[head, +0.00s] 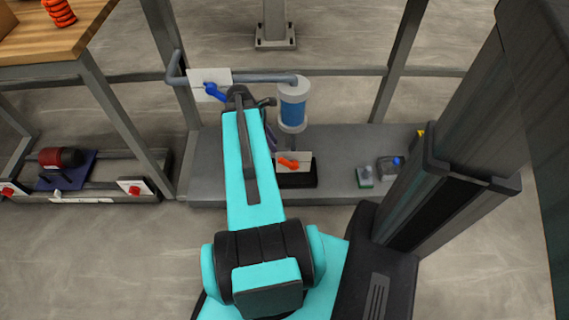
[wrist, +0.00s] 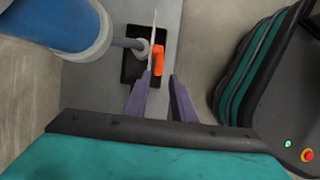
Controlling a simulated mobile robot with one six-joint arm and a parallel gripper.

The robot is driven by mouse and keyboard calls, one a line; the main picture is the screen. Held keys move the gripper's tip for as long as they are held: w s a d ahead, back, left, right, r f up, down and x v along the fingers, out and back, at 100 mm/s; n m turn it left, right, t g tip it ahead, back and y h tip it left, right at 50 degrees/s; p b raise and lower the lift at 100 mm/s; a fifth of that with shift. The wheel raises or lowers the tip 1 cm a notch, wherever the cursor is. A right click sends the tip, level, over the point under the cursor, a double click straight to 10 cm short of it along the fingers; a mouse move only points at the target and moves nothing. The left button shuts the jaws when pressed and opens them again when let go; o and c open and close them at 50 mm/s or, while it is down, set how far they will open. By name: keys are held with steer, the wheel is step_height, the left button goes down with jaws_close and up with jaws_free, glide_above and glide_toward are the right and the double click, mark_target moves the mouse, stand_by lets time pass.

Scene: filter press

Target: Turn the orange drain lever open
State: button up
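The orange drain lever (head: 289,163) sits in front of a white plate (head: 296,157) above a black base (head: 297,181), right of my arm in the head view. In the wrist view the orange lever (wrist: 157,62) lies just beyond my fingertips, its near end about level with them and closer to the left finger. I cannot tell whether they touch. My gripper (wrist: 160,77) has its two purple fingers apart with nothing held between them. In the head view my arm hides most of my gripper.
A filter vessel with a blue band (head: 293,103) stands behind the lever, close on the left in the wrist view (wrist: 62,22). A small device with a blue knob (head: 390,167) is on the grey plinth to the right.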

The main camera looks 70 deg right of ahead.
mark_target(286, 161)
steer(key=b+x, duration=0.3)
steer(key=x, duration=1)
steer(key=shift+f, duration=0.1)
